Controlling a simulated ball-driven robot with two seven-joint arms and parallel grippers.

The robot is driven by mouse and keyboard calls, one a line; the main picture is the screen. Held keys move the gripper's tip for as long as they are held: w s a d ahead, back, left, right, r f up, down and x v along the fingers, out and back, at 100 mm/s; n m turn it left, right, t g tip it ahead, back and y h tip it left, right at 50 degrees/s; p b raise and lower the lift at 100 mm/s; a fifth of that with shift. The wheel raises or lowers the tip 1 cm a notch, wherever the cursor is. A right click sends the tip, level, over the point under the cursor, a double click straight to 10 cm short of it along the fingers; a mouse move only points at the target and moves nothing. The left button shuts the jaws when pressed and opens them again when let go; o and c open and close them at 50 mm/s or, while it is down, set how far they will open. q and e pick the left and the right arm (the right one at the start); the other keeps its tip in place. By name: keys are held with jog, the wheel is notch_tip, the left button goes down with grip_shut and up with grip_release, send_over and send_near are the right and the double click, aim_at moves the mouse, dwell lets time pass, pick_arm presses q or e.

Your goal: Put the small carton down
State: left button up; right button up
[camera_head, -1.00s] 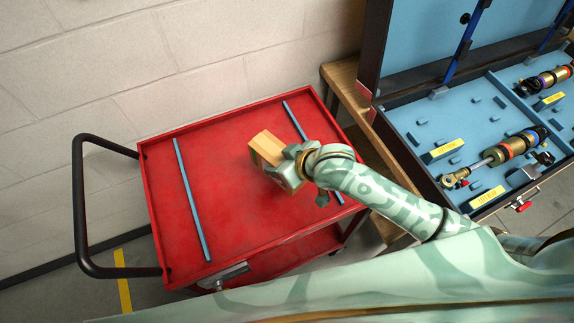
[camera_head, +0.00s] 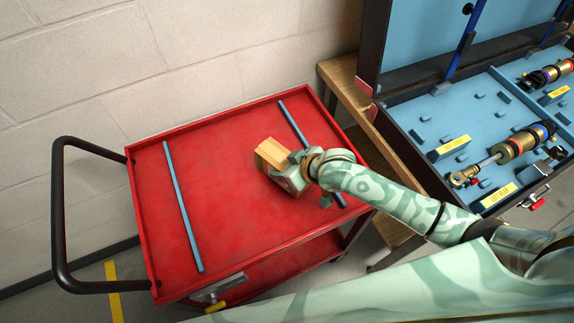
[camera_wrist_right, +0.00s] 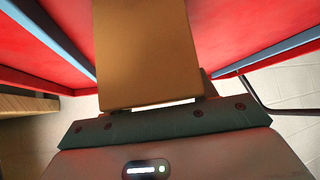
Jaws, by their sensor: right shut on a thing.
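The small carton (camera_head: 272,154) is a tan-brown box at the red cart's top, right of its middle. My right gripper (camera_head: 284,174) is shut on it. In the right wrist view the carton (camera_wrist_right: 146,55) fills the upper middle, held against the gripper's dark jaw base. The red cart (camera_head: 218,190) has a flat top with a low rim. I cannot tell whether the carton's underside touches the cart top. My left gripper is not in view.
Two blue strips (camera_head: 184,206) lie across the cart top, with clear red surface between them. A black handle (camera_head: 61,220) is at the cart's left. A wooden bench (camera_head: 345,92) with an open blue case (camera_head: 425,118) holding shock absorbers stands at the right.

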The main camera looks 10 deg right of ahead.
jog(key=shift+f, duration=0.1)
jog(key=o, duration=1.3)
jog(key=shift+o, duration=0.2)
jog(key=shift+r, duration=0.2)
jog(key=p+v, duration=0.5)
jog(key=v, duration=0.7)
